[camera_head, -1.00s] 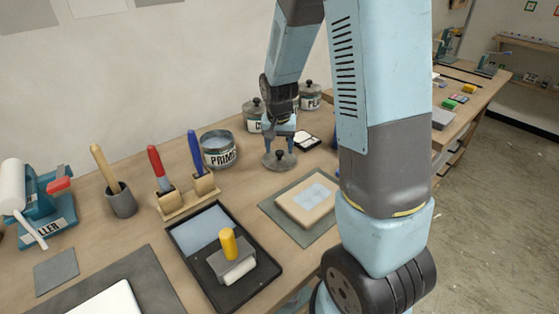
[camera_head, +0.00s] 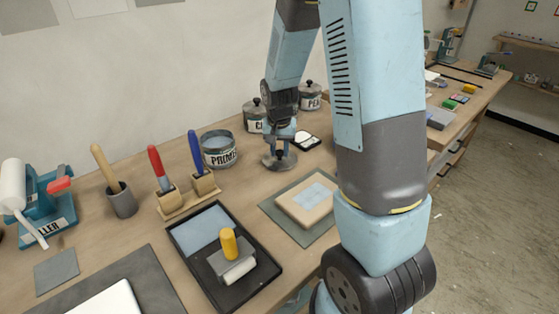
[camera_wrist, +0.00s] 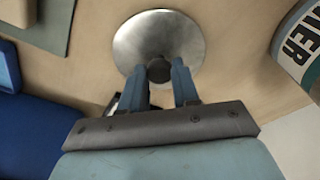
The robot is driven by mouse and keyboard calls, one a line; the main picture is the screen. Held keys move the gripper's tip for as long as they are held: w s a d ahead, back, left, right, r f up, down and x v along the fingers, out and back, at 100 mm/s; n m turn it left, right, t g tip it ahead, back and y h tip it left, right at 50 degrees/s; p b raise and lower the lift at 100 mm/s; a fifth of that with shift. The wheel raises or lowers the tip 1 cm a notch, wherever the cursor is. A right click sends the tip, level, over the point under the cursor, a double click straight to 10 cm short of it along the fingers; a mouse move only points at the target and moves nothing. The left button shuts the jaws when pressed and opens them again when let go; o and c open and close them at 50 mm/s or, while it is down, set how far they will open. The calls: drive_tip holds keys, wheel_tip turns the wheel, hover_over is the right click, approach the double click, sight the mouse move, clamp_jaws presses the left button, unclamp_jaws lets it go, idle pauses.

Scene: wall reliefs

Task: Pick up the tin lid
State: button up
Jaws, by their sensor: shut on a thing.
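The tin lid is a round grey metal disc with a dark knob in its middle. In the head view the tin lid (camera_head: 279,162) lies at the table's middle back, right of the open primer tin (camera_head: 219,149). My gripper (camera_head: 280,151) is right above it, pointing down. In the wrist view the lid (camera_wrist: 158,30) shows whole beyond the fingers, and my gripper (camera_wrist: 159,72) has its two blue fingers on either side of the knob, shut on it. I cannot tell any gap between lid and table.
Two lidded tins (camera_head: 311,96) stand behind my gripper. A relief block (camera_head: 306,205) on a green mat, a roller tray (camera_head: 269,276) and a tool stand (camera_head: 189,203) are in front. Bare table lies between lid and mat.

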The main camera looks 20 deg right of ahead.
clamp_jaws()
